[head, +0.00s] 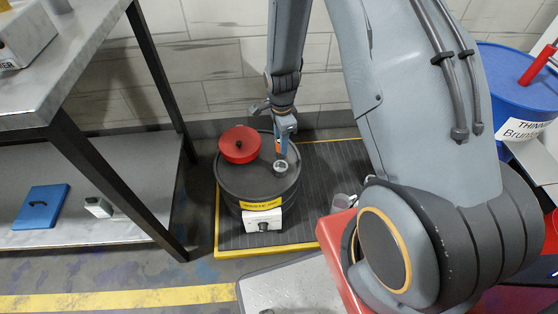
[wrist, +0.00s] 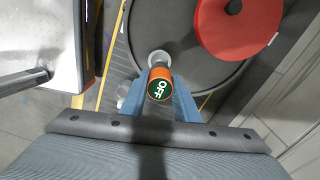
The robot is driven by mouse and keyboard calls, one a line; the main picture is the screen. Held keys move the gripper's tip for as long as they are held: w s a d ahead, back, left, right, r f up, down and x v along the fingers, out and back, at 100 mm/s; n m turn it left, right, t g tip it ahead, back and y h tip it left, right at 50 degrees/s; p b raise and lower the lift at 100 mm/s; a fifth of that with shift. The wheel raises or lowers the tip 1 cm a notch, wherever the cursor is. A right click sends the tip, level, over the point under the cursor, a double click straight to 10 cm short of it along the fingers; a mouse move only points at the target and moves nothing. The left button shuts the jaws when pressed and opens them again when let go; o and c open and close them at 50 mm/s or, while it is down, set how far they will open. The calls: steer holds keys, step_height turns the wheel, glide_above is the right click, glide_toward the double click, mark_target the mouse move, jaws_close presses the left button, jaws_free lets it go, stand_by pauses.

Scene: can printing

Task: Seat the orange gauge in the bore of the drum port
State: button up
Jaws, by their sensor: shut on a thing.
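The orange gauge (wrist: 161,74) is held between the two blue fingers of my gripper (wrist: 158,95). Its round green face reads OFF and points at the wrist camera. In the head view a bit of the orange gauge (head: 278,147) shows beside my gripper (head: 286,128), over the drum top. The drum port (wrist: 158,58) is a pale metal ring on the dark drum (wrist: 185,30); it also shows in the head view (head: 281,166). The gauge's far end overlaps the port in the wrist view. I cannot tell whether it is above or inside the bore, which is partly hidden.
A metal table (head: 80,75) stands left. A blue container (head: 515,90) is at right.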

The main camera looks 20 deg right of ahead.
mark_target(280, 158)
step_height(280, 158, down, 9)
steer(key=shift+s+a+r+b, duration=0.1)
steer(key=shift+r+b, duration=0.05)
steer(key=shift+b, duration=0.3)
steer(key=o, duration=1.1)
steer(key=shift+o, duration=0.2)
step_height(280, 158, up, 12)
steer(key=shift+p, duration=0.65)
steer(key=s+a+r+n, duration=0.2)
steer(key=s+r+n, duration=0.7)
steer(key=r, duration=0.5)
steer(key=s+a+r+n, duration=0.3)
steer(key=s+r+n, duration=0.6)
steer(key=s+r, duration=0.3)
step_height(280, 158, up, 3)
steer(key=shift+s+f+n+y, duration=0.1)
steer(key=shift+s+n+y, duration=0.1)
steer(key=shift+n+y, duration=0.1)
